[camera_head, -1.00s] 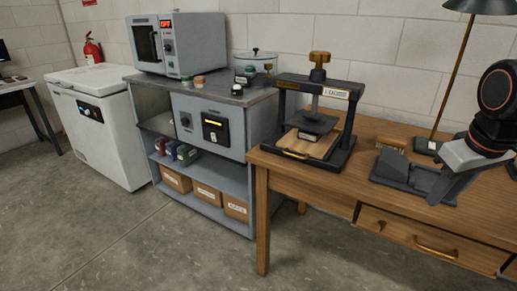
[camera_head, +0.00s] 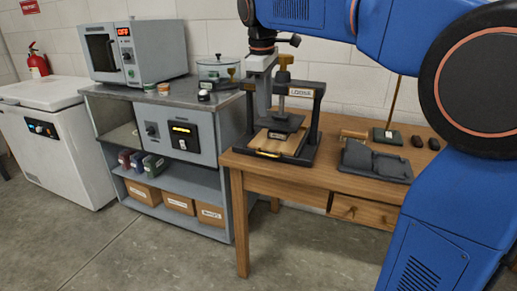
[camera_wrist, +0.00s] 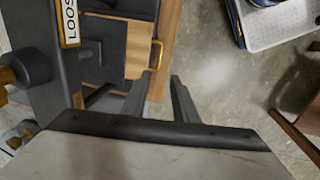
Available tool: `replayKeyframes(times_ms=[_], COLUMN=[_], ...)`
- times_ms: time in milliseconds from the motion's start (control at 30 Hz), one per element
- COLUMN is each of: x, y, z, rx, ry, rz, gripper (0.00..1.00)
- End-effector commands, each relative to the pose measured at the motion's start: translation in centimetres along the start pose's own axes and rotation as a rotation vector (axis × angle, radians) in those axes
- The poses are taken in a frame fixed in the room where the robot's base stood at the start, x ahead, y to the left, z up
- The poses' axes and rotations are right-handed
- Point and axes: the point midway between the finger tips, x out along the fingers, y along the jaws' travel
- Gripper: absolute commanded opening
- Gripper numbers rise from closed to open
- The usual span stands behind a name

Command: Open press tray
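The press (camera_head: 315,110) stands on the wooden table, with a dark frame, a brass knob on top and a label reading LOOSE. Its wooden tray (camera_head: 290,146) lies under the dark pressing plate and has a brass handle (camera_head: 267,154) at its front edge. In the wrist view the tray (camera_wrist: 140,35) and its handle (camera_wrist: 156,54) show beyond my fingertips. My gripper (camera_wrist: 160,80) is open and empty, its two fingers apart, just short of the handle. In the head view my gripper (camera_head: 262,112) hangs above the tray's front, overlapping the press's left post.
A dark holder (camera_head: 375,162) and small dark items lie on the table (camera_head: 300,178) right of the press. A grey shelf cart (camera_head: 190,180) with an oven (camera_head: 140,50) and glass vessel stands close on the left. Open floor lies in front.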

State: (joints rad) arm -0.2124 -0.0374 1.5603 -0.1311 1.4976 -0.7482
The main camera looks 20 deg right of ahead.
Motion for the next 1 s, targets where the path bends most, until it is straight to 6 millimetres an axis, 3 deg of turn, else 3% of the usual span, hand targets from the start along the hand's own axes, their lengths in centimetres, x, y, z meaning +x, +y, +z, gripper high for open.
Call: replayKeyframes(times_ms=[700, 1000], x=[12.1, 15.9], y=[-0.1, -0.1], z=[0.1, 0.1], rx=[0.002, 0.002], ry=[-0.002, -0.001], rz=[-0.002, -0.001], gripper=[0.26, 0.26])
